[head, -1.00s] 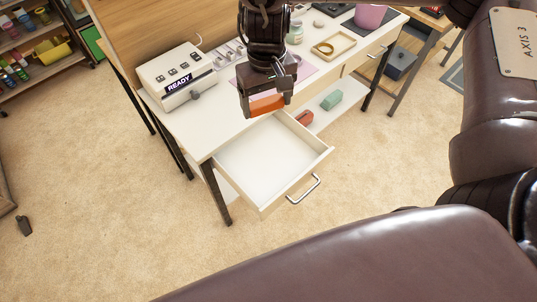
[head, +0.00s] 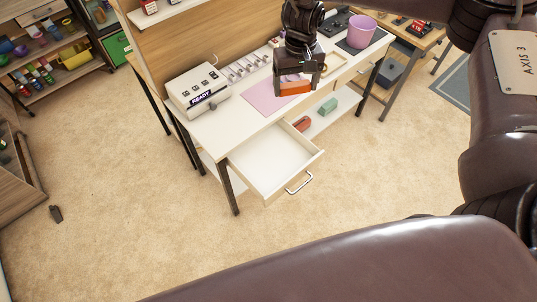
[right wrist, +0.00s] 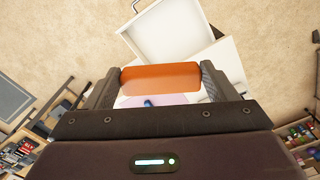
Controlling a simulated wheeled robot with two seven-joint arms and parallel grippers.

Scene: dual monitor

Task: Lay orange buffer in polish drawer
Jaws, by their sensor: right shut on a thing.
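My right gripper (head: 296,88) is shut on the orange buffer (head: 293,88) and holds it above the desk, near its front edge. In the right wrist view the orange buffer (right wrist: 160,77) lies crosswise between the two fingers. The polish drawer (head: 270,162) is pulled out from the front of the white desk and looks empty. The drawer (right wrist: 167,30) also shows beyond the buffer in the right wrist view. In the head view the gripper is above and to the right of the drawer. My left gripper is not in view.
A white device reading READY (head: 198,90) stands on the desk, left of a pink mat (head: 264,97). A pink bin (head: 361,31) stands at the far right. Red (head: 301,124) and green (head: 327,107) items lie on the shelf below. The floor before the drawer is clear.

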